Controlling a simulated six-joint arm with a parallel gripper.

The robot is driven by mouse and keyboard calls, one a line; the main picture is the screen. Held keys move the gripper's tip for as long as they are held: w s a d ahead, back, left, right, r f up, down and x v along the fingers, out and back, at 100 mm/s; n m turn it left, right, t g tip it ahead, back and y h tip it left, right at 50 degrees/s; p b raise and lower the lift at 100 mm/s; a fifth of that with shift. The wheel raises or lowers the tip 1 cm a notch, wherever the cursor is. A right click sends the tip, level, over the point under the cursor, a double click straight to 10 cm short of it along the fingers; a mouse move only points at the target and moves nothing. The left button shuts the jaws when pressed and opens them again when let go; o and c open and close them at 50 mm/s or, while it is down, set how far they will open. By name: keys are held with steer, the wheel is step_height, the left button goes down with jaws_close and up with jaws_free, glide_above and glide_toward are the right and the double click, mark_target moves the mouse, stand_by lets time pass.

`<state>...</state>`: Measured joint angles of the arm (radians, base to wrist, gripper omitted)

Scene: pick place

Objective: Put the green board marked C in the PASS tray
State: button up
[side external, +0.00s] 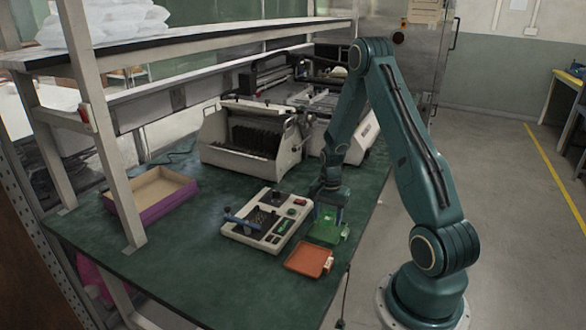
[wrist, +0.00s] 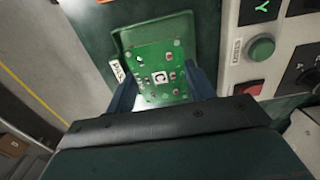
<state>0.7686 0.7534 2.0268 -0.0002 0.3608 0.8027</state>
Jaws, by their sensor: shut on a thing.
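The green board marked C (wrist: 162,77) is between the two blue fingers of my gripper (wrist: 163,91), which is shut on its sides. The board lies over the green PASS tray (wrist: 122,42), whose rim shows above and to the left of it in the wrist view. I cannot tell whether the board touches the tray floor. In the side external view my gripper (side external: 329,210) points down at the green tray (side external: 340,238), and the arm partly hides the board. A white PASS label (wrist: 117,71) shows at the tray's left edge.
An orange tray (side external: 308,260) sits just in front of the green one. A test box (side external: 266,218) with buttons stands close to the left. A purple-sided bin (side external: 152,195) is further left, and larger machines (side external: 252,135) stand behind. The bench edge is close on the right.

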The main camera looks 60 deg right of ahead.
mark_target(328, 218)
steer(key=shift+f, duration=1.3)
steer(key=o, duration=0.6)
steer(key=shift+f, duration=0.1)
steer(key=shift+c, duration=0.2)
step_height(328, 218, up, 12)
